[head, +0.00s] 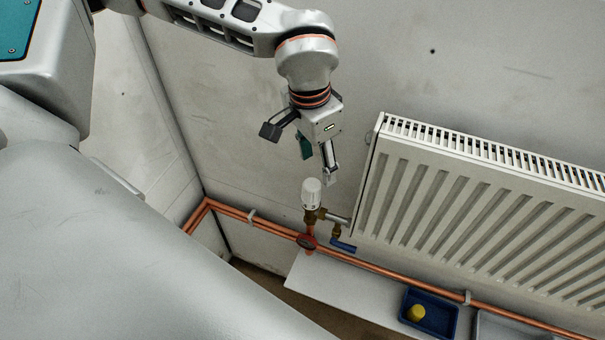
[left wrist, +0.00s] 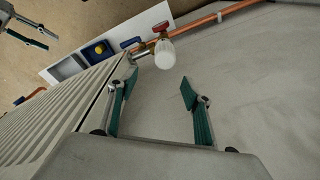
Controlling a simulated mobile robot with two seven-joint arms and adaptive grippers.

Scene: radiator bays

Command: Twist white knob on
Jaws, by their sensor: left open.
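The white knob (head: 312,193) is a ribbed cap upright on a brass valve (head: 312,214) at the radiator's lower left corner. It also shows in the left wrist view (left wrist: 165,54), beyond my left fingertips and roughly between their lines. My left gripper (head: 316,166) is open and empty, above the knob and apart from it. Its green-padded fingers show in the left wrist view (left wrist: 160,87). Part of my right gripper (left wrist: 30,36) shows at the top left of the left wrist view, cut by the edge; its opening is unclear.
A white radiator (head: 480,205) hangs on the wall, right of the knob. A red handle (head: 307,241) and a blue lever (head: 343,246) sit below the knob. Copper pipes (head: 380,269) run along the wall. A white shelf (head: 335,288) bears a blue tray (head: 447,330) with a yellow item (head: 416,313).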

